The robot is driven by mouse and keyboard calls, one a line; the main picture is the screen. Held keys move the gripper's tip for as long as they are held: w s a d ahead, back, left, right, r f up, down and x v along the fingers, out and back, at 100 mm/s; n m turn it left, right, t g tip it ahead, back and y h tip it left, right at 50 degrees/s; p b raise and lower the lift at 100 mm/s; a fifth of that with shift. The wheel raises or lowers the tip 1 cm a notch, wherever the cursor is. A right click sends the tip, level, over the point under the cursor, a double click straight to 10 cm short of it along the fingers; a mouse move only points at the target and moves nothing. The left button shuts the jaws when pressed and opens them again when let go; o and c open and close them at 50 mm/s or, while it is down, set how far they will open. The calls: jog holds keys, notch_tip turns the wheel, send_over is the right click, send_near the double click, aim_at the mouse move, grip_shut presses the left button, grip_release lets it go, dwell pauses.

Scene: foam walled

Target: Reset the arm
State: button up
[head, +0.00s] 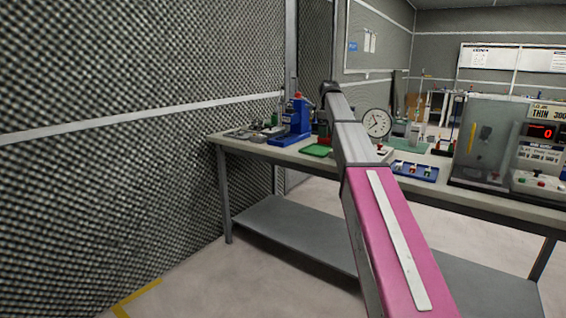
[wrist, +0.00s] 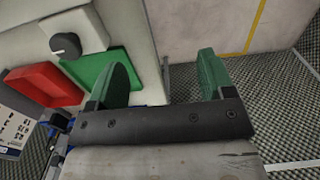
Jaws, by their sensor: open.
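My gripper (wrist: 165,80) shows in the wrist view with two green fingers spread well apart. It is open and nothing is between the fingers; floor and the edge of a bench show behind the gap. In the head view my pink and grey arm reaches forward from the lower right over the workbench (head: 460,199). The gripper itself cannot be made out in the head view.
The bench carries a blue press (head: 297,120), a green tray (head: 317,150), a dial gauge (head: 377,123), a blue tray (head: 415,170) and a clear-walled machine (head: 483,145). A foam wall (head: 120,120) stands at left. A red tray (wrist: 45,84) shows in the wrist view. Floor in front is clear.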

jog(key=s+f+m, duration=0.2)
jog(key=s+f, duration=0.5)
jog(key=f, duration=0.6)
jog(key=s+f+m, duration=0.3)
jog(key=s+f, duration=0.4)
jog(key=f, duration=0.6)
jog(key=s+f+m, duration=0.5)
jog(key=s+f, duration=1.4)
jog(key=s, duration=0.4)
jog(key=shift+m, duration=0.4)
